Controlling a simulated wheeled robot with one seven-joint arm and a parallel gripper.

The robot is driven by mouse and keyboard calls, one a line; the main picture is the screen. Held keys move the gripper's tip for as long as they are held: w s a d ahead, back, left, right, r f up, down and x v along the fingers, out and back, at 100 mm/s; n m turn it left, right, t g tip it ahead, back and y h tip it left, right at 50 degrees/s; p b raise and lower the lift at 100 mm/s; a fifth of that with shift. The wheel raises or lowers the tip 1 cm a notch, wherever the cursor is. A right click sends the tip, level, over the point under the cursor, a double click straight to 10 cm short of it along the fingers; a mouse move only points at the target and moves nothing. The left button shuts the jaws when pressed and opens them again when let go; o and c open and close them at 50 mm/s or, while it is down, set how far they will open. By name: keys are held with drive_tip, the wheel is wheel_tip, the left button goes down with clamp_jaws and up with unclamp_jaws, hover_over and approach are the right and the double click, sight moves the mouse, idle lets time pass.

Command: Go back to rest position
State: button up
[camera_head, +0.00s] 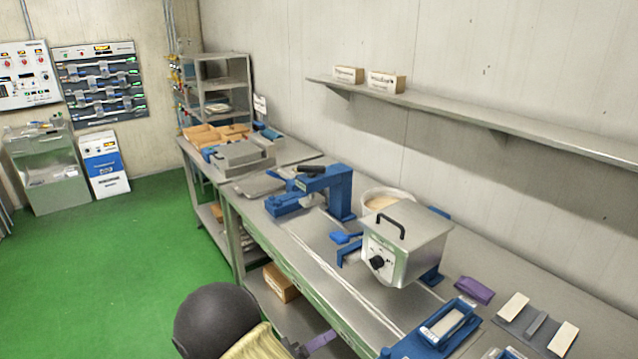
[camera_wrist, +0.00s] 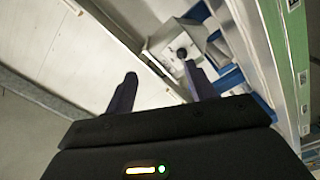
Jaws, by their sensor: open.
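My gripper (camera_wrist: 160,80) shows in the wrist view with its two dark purple fingers well apart and nothing between them. In the head view, part of my arm and a purple finger (camera_head: 321,341) show at the bottom edge, in front of the workbench; the rest of the gripper is cut off. The metal kettle unit (camera_head: 404,246), with a black handle and a knob, stands on the bench. It also shows beyond the fingertips in the wrist view (camera_wrist: 168,45), apart from them.
The steel workbench (camera_head: 345,293) runs along the wall. A blue press-like fixture (camera_head: 338,190) and a pale-filled pot (camera_head: 388,196) stand on it. A blue tray fixture (camera_head: 438,330) and a purple block (camera_head: 474,290) lie nearer. A wall shelf (camera_head: 500,122) hangs above. Green floor (camera_head: 100,270) is clear at left.

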drive_tip(key=w+d+r+m+y, duration=0.1)
drive_tip(key=w+d+r+y, duration=0.25)
drive_tip(key=w+y, duration=0.65)
drive_tip(key=s+d+r+g+y, duration=0.1)
drive_tip(key=s+d+g, duration=0.3)
drive_tip(key=s, duration=0.7)
drive_tip(key=s+d+r+g+y, duration=0.1)
drive_tip(key=s+d+g+y, duration=0.2)
drive_tip(key=s+d, duration=0.5)
drive_tip(key=s+g, duration=0.1)
drive_tip(key=s, duration=0.1)
drive_tip(key=shift+s+y, duration=0.3)
drive_tip(key=shift+s, duration=0.1)
